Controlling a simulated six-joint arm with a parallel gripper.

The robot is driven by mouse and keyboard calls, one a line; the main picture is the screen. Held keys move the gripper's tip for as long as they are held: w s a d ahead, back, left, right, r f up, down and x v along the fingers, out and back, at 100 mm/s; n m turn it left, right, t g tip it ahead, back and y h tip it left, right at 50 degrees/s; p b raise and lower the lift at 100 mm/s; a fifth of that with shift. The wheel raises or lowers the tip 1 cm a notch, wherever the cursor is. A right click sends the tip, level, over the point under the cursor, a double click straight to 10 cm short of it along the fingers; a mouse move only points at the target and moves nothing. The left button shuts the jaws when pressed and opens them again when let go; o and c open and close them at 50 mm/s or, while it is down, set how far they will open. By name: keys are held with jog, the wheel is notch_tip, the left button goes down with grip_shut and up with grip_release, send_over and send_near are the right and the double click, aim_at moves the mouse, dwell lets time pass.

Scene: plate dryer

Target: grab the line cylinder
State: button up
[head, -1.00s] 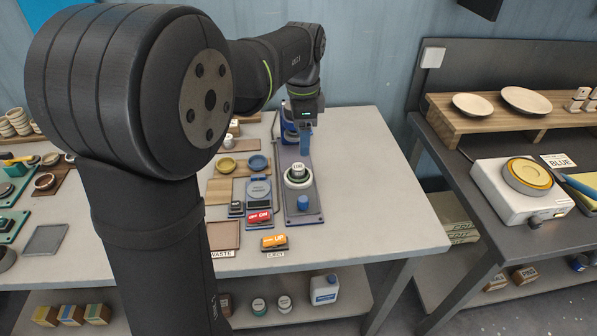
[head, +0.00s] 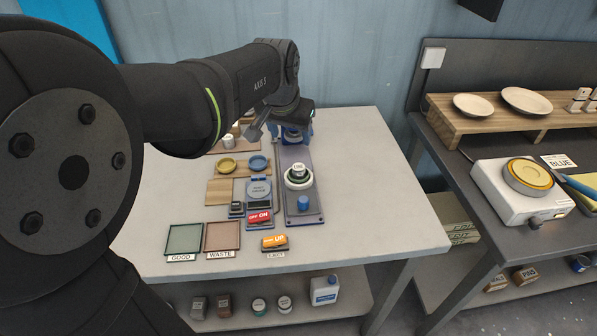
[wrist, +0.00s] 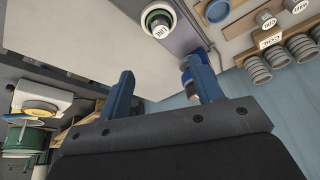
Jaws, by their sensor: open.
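The line cylinder (head: 299,170) has a pale, labelled top and a dark green body. It stands upright in a white ring on the long grey-blue base right of the table's middle. In the wrist view the line cylinder (wrist: 160,22) is at the top, beyond my fingertips and not between them. In the head view my wrist is at the back of the table, behind the cylinder, and my fingers are hard to make out there.
A blue knob (head: 303,203) stands on the base in front of the cylinder. Left of it are a red switch (head: 259,217), a yellow dish (head: 227,166) and a blue dish (head: 258,163). Trays marked GOOD (head: 185,240) and WASTE (head: 222,236) lie at the front. The table's right side is clear.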

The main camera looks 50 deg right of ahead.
send_near(299, 167)
jog(key=shift+n, duration=0.4)
jog(key=x, duration=0.9)
jog(key=shift+a, duration=0.1)
jog(key=c, duration=1.1)
jog(key=shift+r, duration=0.1)
